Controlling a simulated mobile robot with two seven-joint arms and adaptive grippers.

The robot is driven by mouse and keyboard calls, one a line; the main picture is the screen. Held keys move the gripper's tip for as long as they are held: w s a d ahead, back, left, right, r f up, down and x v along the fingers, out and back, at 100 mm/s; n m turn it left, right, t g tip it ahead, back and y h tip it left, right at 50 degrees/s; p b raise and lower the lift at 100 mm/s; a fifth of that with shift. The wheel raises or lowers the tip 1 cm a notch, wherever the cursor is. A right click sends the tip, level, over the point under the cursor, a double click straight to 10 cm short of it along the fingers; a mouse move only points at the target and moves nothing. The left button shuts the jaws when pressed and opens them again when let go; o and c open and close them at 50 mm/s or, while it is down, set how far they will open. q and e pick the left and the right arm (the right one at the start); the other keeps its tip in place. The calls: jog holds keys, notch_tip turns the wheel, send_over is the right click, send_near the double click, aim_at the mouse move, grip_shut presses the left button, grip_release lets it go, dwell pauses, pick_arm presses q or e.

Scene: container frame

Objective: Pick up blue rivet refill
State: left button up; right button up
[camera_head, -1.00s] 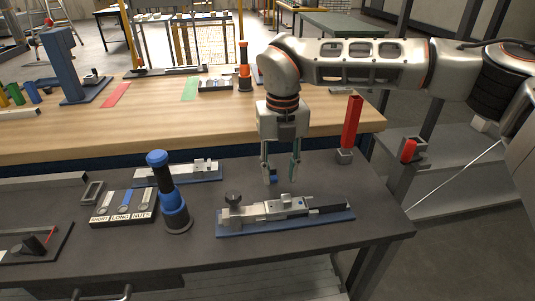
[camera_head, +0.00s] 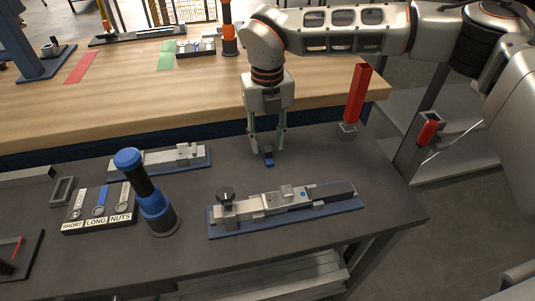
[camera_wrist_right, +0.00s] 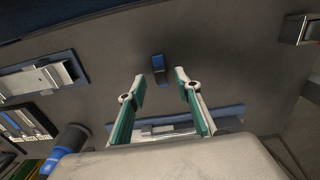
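The blue rivet refill (camera_head: 268,157) is a small blue and dark piece on the dark grey bench, behind the long clamp fixture. It also shows in the right wrist view (camera_wrist_right: 159,66), just beyond the fingertips and roughly centred between them. My right gripper (camera_head: 267,148) points down over it, with teal-sided fingers apart and nothing between them. The same open fingers show in the wrist view (camera_wrist_right: 160,80). I cannot tell the exact height of the fingertips above the bench. My left gripper is out of view.
A clamp fixture on a blue base (camera_head: 285,207) lies in front. A blue and black upright tool (camera_head: 150,190) and a labelled SHORT, LONG, NUTS tray (camera_head: 98,224) stand left. A red upright part (camera_head: 358,95) stands right. The bench around the refill is clear.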

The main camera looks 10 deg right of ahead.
aim_at(268, 149)
notch_tip(268, 149, down, 3)
jog(key=shift+f, duration=0.1)
grip_shut()
